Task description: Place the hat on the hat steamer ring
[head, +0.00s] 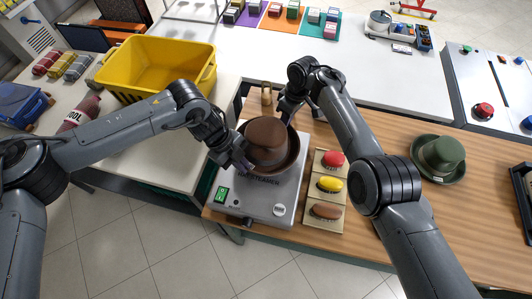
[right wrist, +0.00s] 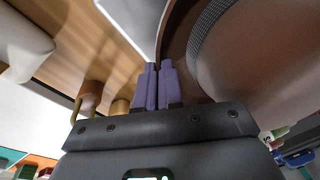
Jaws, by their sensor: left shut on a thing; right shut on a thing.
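A brown hat (head: 267,139) with a dark brim sits over the grey hat steamer (head: 285,198) in the head view. The steamer ring is hidden under the hat, so I cannot tell whether the hat rests on it. My left gripper (head: 243,160) is shut on the left side of the brim. My right gripper (head: 287,117) is shut on the far right part of the brim. In the right wrist view the purple fingers (right wrist: 158,85) close on the brim's edge beside the hat's ribbed band (right wrist: 207,28).
Brushes in red, yellow and brown lie in a wooden holder (head: 327,184) right of the steamer. A green hat (head: 440,157) sits farther right on the wooden counter. A yellow bin (head: 157,67) stands at the back left. Wooden-coloured small items (head: 267,92) stand behind the hat.

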